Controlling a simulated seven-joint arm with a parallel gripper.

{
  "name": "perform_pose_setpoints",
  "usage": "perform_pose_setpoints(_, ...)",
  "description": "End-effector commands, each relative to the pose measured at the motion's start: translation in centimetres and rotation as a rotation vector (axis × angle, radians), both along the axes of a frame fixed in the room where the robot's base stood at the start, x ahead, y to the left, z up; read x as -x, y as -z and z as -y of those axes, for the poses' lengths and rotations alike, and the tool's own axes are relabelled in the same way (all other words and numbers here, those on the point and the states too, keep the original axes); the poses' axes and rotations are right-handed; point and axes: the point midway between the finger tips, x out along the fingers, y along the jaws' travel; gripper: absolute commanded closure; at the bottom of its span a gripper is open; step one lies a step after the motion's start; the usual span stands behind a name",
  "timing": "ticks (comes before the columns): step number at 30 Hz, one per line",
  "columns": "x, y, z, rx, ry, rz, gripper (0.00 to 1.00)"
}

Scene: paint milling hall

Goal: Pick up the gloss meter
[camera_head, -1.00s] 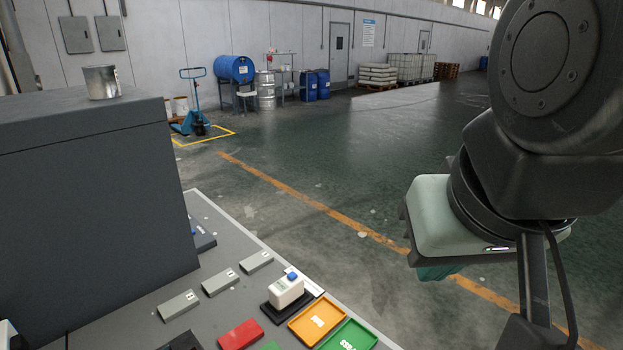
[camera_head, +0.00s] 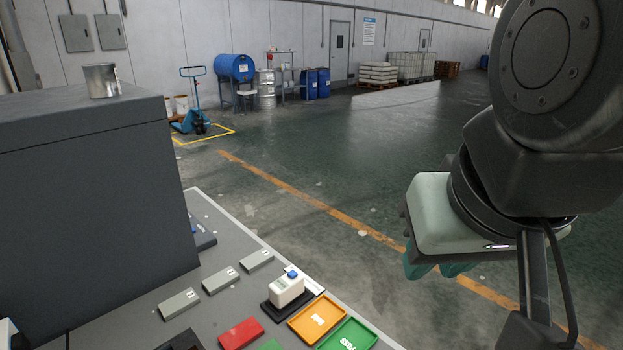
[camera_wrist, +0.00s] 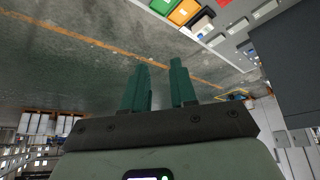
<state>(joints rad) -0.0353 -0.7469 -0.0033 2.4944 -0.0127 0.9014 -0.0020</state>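The gloss meter appears to be a small white device (camera_head: 287,289) with a blue button on top. It sits upright on a black base on the grey bench, behind the orange tray. In the wrist view a small pale shape with a dark base (camera_wrist: 203,26) near the top looks like the same device. My gripper (camera_head: 436,268) hangs over the floor to the right of the bench, well apart from the device. Its two teal fingers (camera_wrist: 160,68) stand apart with nothing between them.
Orange (camera_head: 317,319) and green (camera_head: 349,336) trays lie at the bench's front right edge, with a red block (camera_head: 241,333) to the left. Several grey blocks (camera_head: 221,281) lie behind. A large grey cabinet (camera_head: 95,190) blocks the left. The floor right of the bench is clear.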

Motion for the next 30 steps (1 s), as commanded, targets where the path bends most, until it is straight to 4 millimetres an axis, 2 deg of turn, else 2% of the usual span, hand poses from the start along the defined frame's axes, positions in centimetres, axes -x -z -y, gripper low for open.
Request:
perform_pose_setpoints(1, 0.0, 0.0, 0.0, 0.0, 0.0, 0.0, 0.65)
perform_pose_setpoints(9, 0.0, 0.0, 0.0, 0.0, 0.0, 0.0, 0.23)
perform_pose_setpoints(17, 0.0, 0.0, 0.0, 0.0, 0.0, 0.0, 0.21)
perform_pose_setpoints(20, -0.6, -0.2, -0.1, -0.008, 0.008, -0.008, 0.21)
perform_pose_setpoints(23, -2.5, -0.6, -0.5, -0.03, 0.037, -0.036, 0.21)
perform_pose_setpoints(26, -5.9, -0.9, -1.4, -0.066, 0.09, -0.079, 0.21)
perform_pose_setpoints(30, -11.8, -0.2, -3.2, -0.119, 0.185, -0.145, 0.21)
